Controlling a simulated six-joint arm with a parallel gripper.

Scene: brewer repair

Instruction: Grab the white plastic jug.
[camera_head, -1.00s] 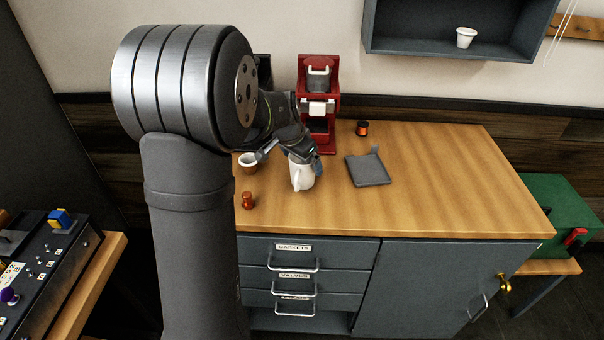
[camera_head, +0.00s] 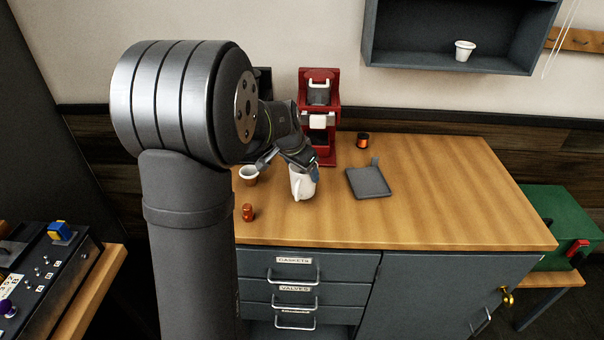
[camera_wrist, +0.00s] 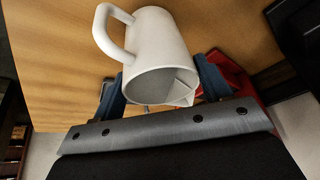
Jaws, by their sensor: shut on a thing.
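My gripper (camera_head: 300,168) is at the jug's upper part in the head view. In the wrist view the blue fingers of my gripper (camera_wrist: 163,88) are on both sides of the jug near its rim, shut on it. Whether the jug's base touches the counter is hard to tell.
The red brewer (camera_head: 320,110) stands behind the jug. A cup (camera_head: 249,175) and a small orange-brown part (camera_head: 248,212) are to the left. A grey tray (camera_head: 369,183) and a dark jar with an orange band (camera_head: 362,141) are to the right. The counter's right side (camera_head: 460,200) is clear.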

